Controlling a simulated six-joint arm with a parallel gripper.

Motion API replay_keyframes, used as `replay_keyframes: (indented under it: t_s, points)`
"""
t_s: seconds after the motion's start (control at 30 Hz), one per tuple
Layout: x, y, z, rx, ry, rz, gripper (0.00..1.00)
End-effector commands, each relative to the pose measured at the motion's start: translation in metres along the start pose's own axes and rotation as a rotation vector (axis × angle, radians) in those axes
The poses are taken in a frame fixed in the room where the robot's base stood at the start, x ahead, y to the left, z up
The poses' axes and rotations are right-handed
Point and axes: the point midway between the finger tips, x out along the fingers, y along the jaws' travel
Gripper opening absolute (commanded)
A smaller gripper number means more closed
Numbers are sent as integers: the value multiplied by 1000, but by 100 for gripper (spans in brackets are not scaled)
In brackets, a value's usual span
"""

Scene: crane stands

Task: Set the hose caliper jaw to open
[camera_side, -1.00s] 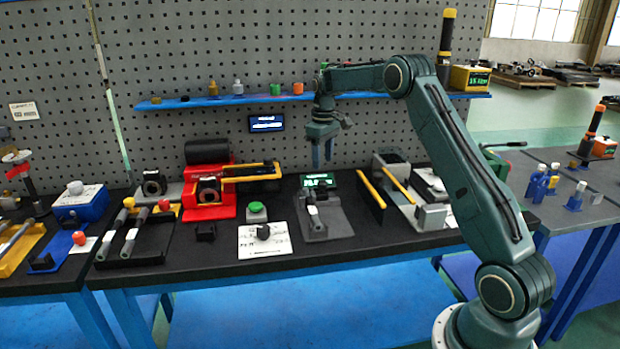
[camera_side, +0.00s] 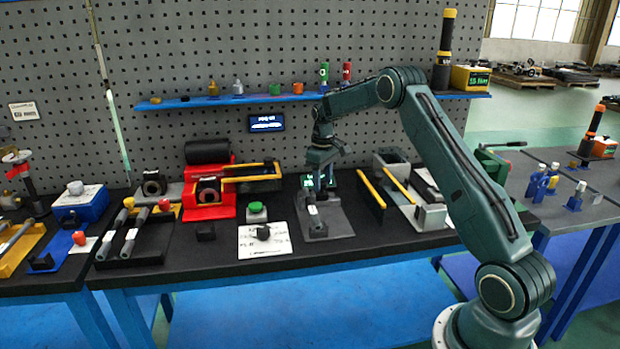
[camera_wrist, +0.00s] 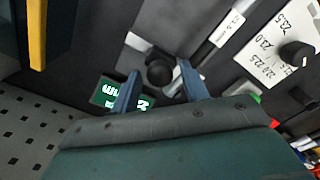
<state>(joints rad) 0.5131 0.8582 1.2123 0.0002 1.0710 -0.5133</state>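The device that looks like the hose caliper is a grey stand (camera_side: 325,229) with a green-lit display and a pale-labelled handle (camera_side: 313,214). The display (camera_wrist: 108,93) also shows in the wrist view. My gripper (camera_side: 323,184) points down over the back of this device, in front of the display. In the wrist view my gripper (camera_wrist: 160,72) has its two blue fingers apart, with a round black knob (camera_wrist: 159,71) showing between the tips. I cannot tell whether the fingers touch the knob. The jaw's position is not clear, and the fingers partly cover the display.
A white card with numbers and a black dial (camera_side: 263,233) lies left of the device. A green button (camera_side: 257,212) is behind it. Yellow-edged rails (camera_side: 371,189) stand close on the right. A red fixture (camera_side: 209,198) is further left.

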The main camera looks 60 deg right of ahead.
Motion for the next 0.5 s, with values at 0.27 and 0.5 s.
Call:
replay_keyframes:
  t_s: [0.27,0.5]
  points:
    - [0,0,0,0,0,0,0]
    - [-1,12,11,4,0,0,0]
